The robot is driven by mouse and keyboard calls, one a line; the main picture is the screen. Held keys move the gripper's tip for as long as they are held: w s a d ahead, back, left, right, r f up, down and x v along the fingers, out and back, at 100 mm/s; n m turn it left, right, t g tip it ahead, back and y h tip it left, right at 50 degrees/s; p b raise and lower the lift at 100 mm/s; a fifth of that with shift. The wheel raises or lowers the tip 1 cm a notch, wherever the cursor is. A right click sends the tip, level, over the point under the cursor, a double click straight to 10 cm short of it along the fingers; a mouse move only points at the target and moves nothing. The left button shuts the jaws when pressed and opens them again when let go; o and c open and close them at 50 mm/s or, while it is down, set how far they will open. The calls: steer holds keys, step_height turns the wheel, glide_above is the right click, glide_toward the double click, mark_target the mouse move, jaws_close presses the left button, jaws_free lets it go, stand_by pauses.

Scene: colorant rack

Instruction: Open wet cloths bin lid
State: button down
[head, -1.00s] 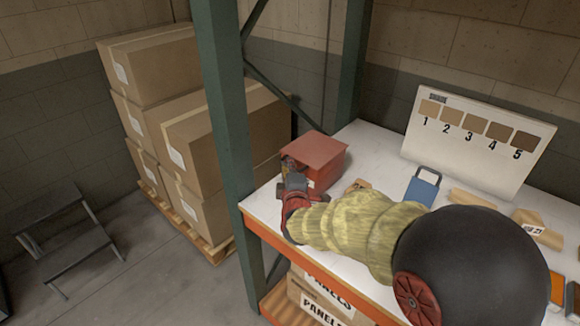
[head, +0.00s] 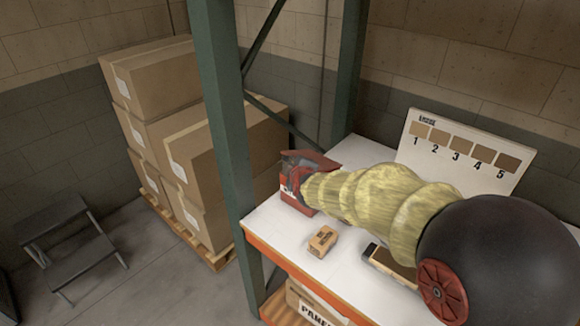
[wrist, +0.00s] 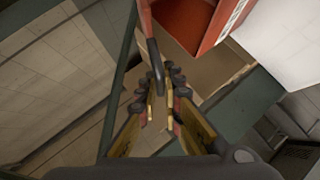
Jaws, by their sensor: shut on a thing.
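The red wet cloths bin (head: 298,203) stands at the left end of the white shelf top, partly hidden by my arm. Its lid (head: 322,160) is raised and tilted. In the wrist view the bin's red wall (wrist: 211,38) shows at the top, with a dark curved handle (wrist: 154,58) reaching down between my fingers. My gripper (wrist: 160,95) is shut on this handle. In the head view my gripper (head: 291,174) is at the bin's front upper side, and the fingertips are hard to make out.
A small brown box (head: 322,241) lies on the white top (head: 290,240) in front of my arm. A green rack post (head: 222,120) stands just left of the bin. A numbered sample board (head: 462,150) stands at the back. Stacked cartons (head: 150,75) are beyond the post.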

steer(key=shift+w+d+r+m+g+y, duration=0.15)
steer(key=shift+w+d+r, duration=0.1)
steer(key=shift+r, duration=0.3)
steer(key=shift+w+d+r+m+g+y, duration=0.1)
steer(key=shift+w+d+r, duration=0.1)
steer(key=shift+r, duration=0.4)
steer(key=shift+w+d+r+m+g+y, duration=0.15)
steer(key=shift+w+d+r, duration=0.1)
steer(key=shift+r, duration=0.3)
steer(key=shift+w+d+r+g, duration=0.1)
steer(key=shift+w+r+g, duration=0.1)
steer(key=shift+r+g, duration=0.1)
steer(key=shift+m+g+y, duration=0.6)
steer(key=shift+m+g, duration=0.1)
steer(key=shift+g, duration=0.2)
steer(key=shift+w+d+r+b, duration=0.35)
steer(key=shift+w+d+r, duration=0.2)
steer(key=shift+r, duration=0.25)
steer(key=shift+w+d+r+b, duration=0.3)
steer(key=shift+w+d+r, duration=0.25)
steer(key=shift+r, duration=0.2)
steer(key=w+d+r+m+g+y+p, duration=0.2)
steer(key=w+d+r+p, duration=0.3)
steer(key=w+d+p, duration=0.3)
steer(key=shift+w+d+r+m+g+y, duration=0.2)
steer(key=shift+w+d+m+g+y, duration=0.1)
steer(key=shift+w+d+g+y, duration=0.4)
steer(key=shift+s+a, duration=0.1)
steer(key=shift+a, duration=0.05)
